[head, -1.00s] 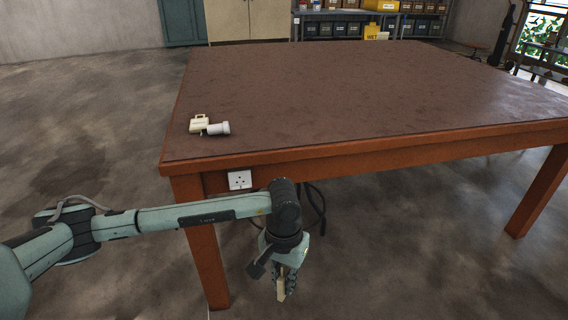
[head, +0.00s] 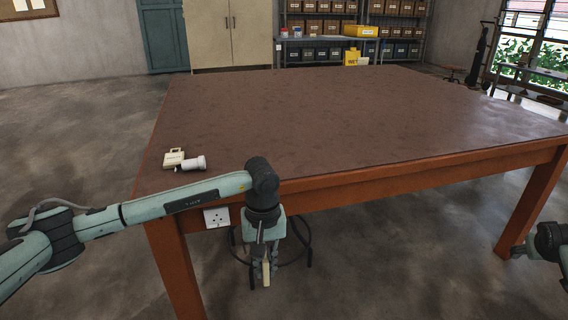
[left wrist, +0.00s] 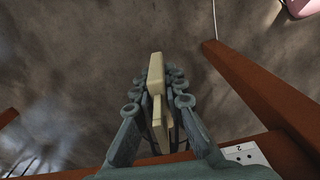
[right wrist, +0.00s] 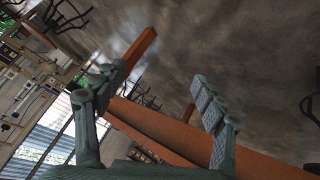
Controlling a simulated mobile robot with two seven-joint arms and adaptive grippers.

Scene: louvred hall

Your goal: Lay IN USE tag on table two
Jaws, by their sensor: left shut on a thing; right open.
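The table (head: 330,120) has a bare brown top and orange-brown legs; a socket on its front edge shows a "2" in the left wrist view (left wrist: 243,154). My left gripper (head: 265,270) hangs in front of the table's front edge, below the top. It is shut on a cream, flat tag (left wrist: 156,75), held upright between the fingers; no lettering is readable on it. My right gripper (right wrist: 155,85) is open and empty; it shows at the right edge of the head view, near the table's right front leg.
A cream case-shaped piece (head: 174,158) and a white cylinder (head: 193,163) lie at the table's left front corner. A round stool (head: 300,240) stands under the table. A yellow WET sign (head: 352,57) and shelves (head: 400,45) are behind. Most of the top is clear.

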